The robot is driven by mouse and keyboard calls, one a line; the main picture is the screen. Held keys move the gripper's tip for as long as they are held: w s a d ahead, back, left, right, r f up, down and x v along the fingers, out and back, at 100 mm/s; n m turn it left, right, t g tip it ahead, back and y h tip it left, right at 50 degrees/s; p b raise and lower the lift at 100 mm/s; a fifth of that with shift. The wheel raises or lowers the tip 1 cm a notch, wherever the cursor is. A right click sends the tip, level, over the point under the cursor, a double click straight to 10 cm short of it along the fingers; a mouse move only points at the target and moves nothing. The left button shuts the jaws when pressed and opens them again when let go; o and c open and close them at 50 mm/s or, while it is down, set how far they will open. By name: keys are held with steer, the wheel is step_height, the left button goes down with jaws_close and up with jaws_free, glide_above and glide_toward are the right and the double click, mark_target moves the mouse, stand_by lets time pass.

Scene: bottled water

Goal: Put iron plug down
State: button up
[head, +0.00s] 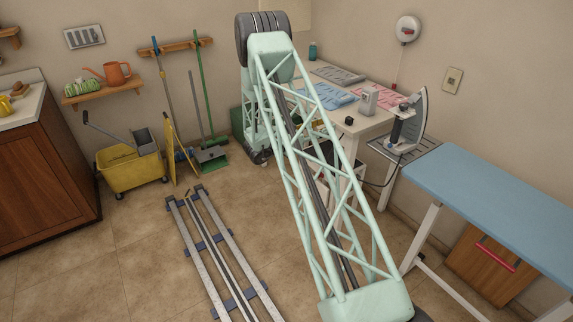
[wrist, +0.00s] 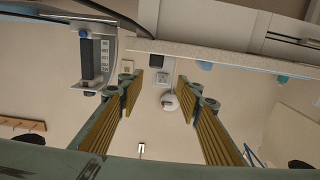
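My gripper (wrist: 158,88) shows in the wrist view with its two gold-padded fingers wide apart and nothing held between them. In the head view my gripper cannot be made out behind my arm. The iron (head: 410,120) stands upright on a small grey stand right of the white table; it also shows at upper left in the wrist view (wrist: 90,58). A dark cord (head: 384,183) hangs below the iron, and a dark cord curves at the top of the wrist view (wrist: 98,10). I cannot clearly pick out the plug. A small black object (head: 349,121) lies at the table's front edge.
The white table (head: 372,127) holds blue and pink mats and a grey device (head: 369,100). A wall socket (head: 452,80) and a round white wall unit (head: 408,29) are behind. A blue-topped bench (head: 500,195) stands at right. A yellow mop bucket (head: 130,170) stands left.

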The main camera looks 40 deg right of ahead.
steer(key=w+a+r+n+t+y, duration=0.55)
steer(key=w+a+r+t, duration=0.45)
steer(key=w+a+r, duration=0.7)
steer(key=s+a+r+n+t+y, duration=0.1)
steer(key=a+r+n+y, duration=0.15)
steer(key=a+r, duration=0.45)
steer(key=s+a+r+n+t+y, duration=0.1)
steer(key=s+a+r+y, duration=0.2)
steer(key=a, duration=0.8)
steer(key=a+r+n+t+y, duration=0.1)
steer(key=a+r+n+y, duration=0.15)
steer(key=a+r, duration=0.45)
steer(key=s+a+r+n+g+y, duration=0.1)
steer(key=s+a+r+n+y, duration=0.1)
steer(key=s+a, duration=0.8)
steer(key=s+a+r+n+g+y, duration=0.1)
steer(key=s+a+n+y, duration=0.1)
steer(key=s+a, duration=0.85)
steer(key=s+a+f+n+g, duration=0.1)
steer(key=s+f+n+g, duration=0.1)
steer(key=s, duration=1.5)
steer(key=s+f+n+g, duration=0.2)
steer(key=s, duration=1.6)
steer(key=shift+s+a+f+g, duration=0.3)
steer(key=shift+a+g, duration=0.05)
steer(key=shift+g, duration=0.05)
